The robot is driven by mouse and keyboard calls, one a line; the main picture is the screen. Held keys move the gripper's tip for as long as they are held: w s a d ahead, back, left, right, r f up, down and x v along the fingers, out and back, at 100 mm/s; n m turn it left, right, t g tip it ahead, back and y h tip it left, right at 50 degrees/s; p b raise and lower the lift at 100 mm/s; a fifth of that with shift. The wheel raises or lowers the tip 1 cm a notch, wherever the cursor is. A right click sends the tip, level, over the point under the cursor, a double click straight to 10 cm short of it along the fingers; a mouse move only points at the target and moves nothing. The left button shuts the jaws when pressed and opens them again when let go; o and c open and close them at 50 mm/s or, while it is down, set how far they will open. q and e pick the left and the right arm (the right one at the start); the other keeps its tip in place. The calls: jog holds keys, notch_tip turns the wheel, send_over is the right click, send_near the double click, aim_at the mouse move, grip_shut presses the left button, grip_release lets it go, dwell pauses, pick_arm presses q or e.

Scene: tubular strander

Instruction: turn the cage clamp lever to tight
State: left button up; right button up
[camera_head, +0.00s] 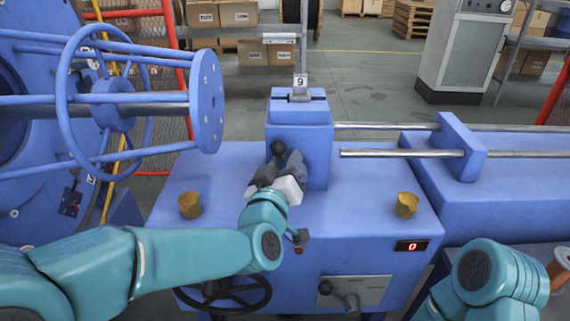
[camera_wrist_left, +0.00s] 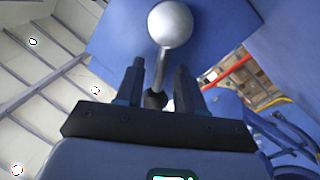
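The lever with a round knob (camera_head: 278,147) is on the front of the blue clamp housing (camera_head: 316,150); its knob looks dark in the head view. In the left wrist view its ball (camera_wrist_left: 170,24) looks grey, and its thin rod (camera_wrist_left: 164,66) runs down to a dark end between my fingers. My left gripper (camera_head: 287,168) is at the lever, just below the knob. Its two dark fingers (camera_wrist_left: 159,82) are apart on either side of the rod, with a gap visible at each side. My right arm shows at the lower right, but its gripper is out of view.
Two brass knobs (camera_head: 190,205) (camera_head: 406,205) stand on the blue bench top. A grey handle (camera_head: 341,295) and a dark handwheel (camera_head: 228,296) are on the front below. The blue cage (camera_head: 205,101) is at left, steel rods (camera_head: 385,153) at right.

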pick_arm(q)
grip_shut()
